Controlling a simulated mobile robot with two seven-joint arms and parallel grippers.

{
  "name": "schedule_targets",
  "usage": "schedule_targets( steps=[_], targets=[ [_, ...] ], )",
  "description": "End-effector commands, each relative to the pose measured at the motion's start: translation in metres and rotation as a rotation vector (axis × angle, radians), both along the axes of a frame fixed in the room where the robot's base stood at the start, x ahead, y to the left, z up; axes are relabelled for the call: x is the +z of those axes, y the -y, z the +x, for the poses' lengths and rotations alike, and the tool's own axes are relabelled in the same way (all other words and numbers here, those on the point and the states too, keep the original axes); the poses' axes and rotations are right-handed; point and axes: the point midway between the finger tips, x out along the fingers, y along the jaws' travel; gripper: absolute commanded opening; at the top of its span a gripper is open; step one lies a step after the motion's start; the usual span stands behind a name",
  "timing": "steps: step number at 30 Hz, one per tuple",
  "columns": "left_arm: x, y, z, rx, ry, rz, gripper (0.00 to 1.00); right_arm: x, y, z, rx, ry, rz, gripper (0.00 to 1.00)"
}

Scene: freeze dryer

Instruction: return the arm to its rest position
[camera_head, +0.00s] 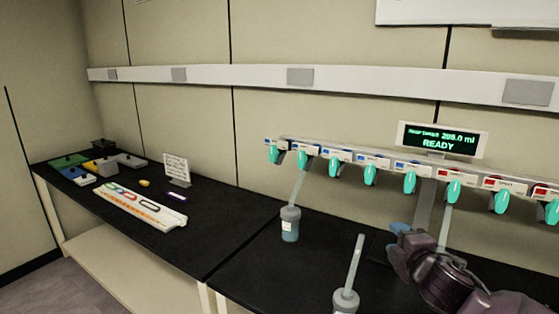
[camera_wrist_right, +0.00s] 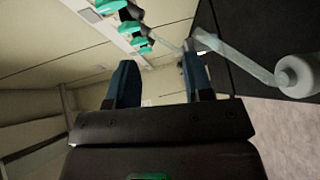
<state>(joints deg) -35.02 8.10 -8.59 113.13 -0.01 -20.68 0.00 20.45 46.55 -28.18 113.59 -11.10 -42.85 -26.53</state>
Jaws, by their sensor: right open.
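My right arm comes in from the lower right of the head view. Its dark gripper with blue fingers (camera_head: 400,245) is in front of the bench near the right part of the valve rail. In the right wrist view the two fingers (camera_wrist_right: 158,75) are apart with nothing visible between them. A pale tube (camera_head: 445,228) hangs below a valve just behind the gripper; its lower end is hidden by my arm. In the wrist view a pale flask with a long tube (camera_wrist_right: 298,76) is beside the right finger. My left gripper is not in view.
A rail of teal valves (camera_head: 370,174) spans the right, with a READY display (camera_head: 440,140) above. A capped flask (camera_head: 290,224) stands below the rail, its tube reaching up. Another flask (camera_head: 345,301) is nearer the front. Colored trays (camera_head: 68,161) and a white rack (camera_head: 110,207) are left.

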Motion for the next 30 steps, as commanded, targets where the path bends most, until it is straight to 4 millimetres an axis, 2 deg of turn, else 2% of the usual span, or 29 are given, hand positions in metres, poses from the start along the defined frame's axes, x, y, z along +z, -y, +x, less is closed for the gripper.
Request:
schedule_targets(
  steps=[1,6,13,17,24,27,30],
  targets=[
    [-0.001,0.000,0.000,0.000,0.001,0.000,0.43,-0.024,-0.008,-0.011,0.016,-0.038,0.151,0.47],
    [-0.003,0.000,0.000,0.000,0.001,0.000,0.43,-0.079,-0.023,-0.046,0.026,-0.134,0.591,0.47],
    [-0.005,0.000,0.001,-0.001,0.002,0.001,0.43,-0.151,-0.020,-0.103,-0.072,-0.225,1.021,0.47],
    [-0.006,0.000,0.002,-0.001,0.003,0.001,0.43,-0.192,-0.012,-0.142,-0.171,-0.259,1.172,0.47],
    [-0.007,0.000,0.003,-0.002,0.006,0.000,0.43,-0.267,0.007,-0.228,-0.416,-0.326,1.319,0.47],
    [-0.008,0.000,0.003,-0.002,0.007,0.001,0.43,-0.289,0.010,-0.260,-0.498,-0.352,1.347,0.47],
    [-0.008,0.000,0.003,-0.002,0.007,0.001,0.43,-0.304,0.010,-0.283,-0.550,-0.376,1.360,0.47]
  ],
)
